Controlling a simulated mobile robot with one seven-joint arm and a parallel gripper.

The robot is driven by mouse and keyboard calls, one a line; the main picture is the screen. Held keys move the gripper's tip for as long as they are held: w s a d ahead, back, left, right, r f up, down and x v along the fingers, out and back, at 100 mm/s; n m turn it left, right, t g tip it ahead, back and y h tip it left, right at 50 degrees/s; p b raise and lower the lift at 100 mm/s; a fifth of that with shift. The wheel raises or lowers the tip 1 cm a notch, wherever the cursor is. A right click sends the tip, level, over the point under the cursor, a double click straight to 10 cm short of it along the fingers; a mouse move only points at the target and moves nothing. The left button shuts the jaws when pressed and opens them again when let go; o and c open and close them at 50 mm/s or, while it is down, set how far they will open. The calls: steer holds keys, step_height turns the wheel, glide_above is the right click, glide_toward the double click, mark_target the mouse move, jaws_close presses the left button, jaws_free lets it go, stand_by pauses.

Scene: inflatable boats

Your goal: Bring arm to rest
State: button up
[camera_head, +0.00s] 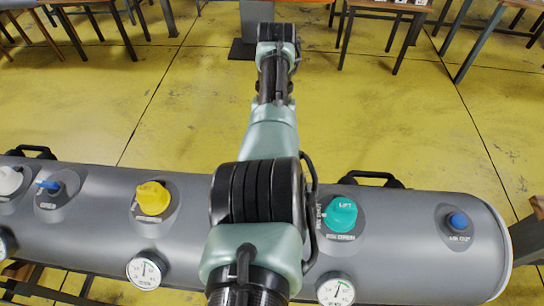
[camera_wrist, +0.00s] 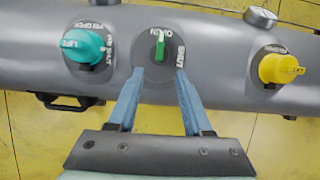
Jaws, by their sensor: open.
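My arm reaches out over the grey inflatable tube (camera_head: 400,215) in the head view, and its far end hides the gripper there. In the wrist view my gripper (camera_wrist: 158,72) is open, with its two blue fingers apart and nothing between them but the tube's surface. A green valve handle (camera_wrist: 160,46) on a round dark plate, with lettering around it that includes "SHUT", sits just beyond the fingertips. I cannot tell whether the fingers touch the plate. My arm hides this handle in the head view.
A teal knob (camera_head: 340,214), a blue button (camera_head: 458,221), a yellow knob (camera_head: 153,198) and a blue valve (camera_head: 48,185) stand out from the tube. Gauges (camera_head: 146,270) line its near side. The yellow floor (camera_head: 400,120) beyond is open, with tables (camera_head: 390,12) at the back.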

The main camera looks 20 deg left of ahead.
stand_by(0.3)
steer(key=w+a+r+t+y, duration=0.1)
steer(key=w+r+t+y, duration=0.1)
steer(key=w+r+t, duration=0.4)
steer(key=w+a+r+t+y, duration=0.1)
steer(key=w+r+t, duration=0.15)
steer(key=w, duration=0.55)
steer(key=d+r+m+t+y, duration=0.1)
steer(key=d+r+t, duration=0.2)
steer(key=r+t, duration=0.55)
steer(key=d+r+t, duration=0.3)
steer(key=r, duration=1.1)
steer(key=s+d+r+t+h, duration=0.1)
steer(key=s+d+r+t, duration=0.2)
steer(key=s+r, duration=0.4)
steer(key=s+d+r+m+t+h, duration=0.1)
steer(key=s+d+r+t, duration=0.3)
steer(key=s, duration=0.5)
steer(key=s+d+r+m+t, duration=0.1)
steer(key=s+d+r+t, duration=0.2)
steer(key=s+r, duration=0.5)
steer(key=shift+d+r+t+h+b, duration=0.25)
steer(key=shift+r+t+h+b, duration=0.15)
steer(key=shift+r+t, duration=0.45)
steer(key=shift+s+a, duration=0.1)
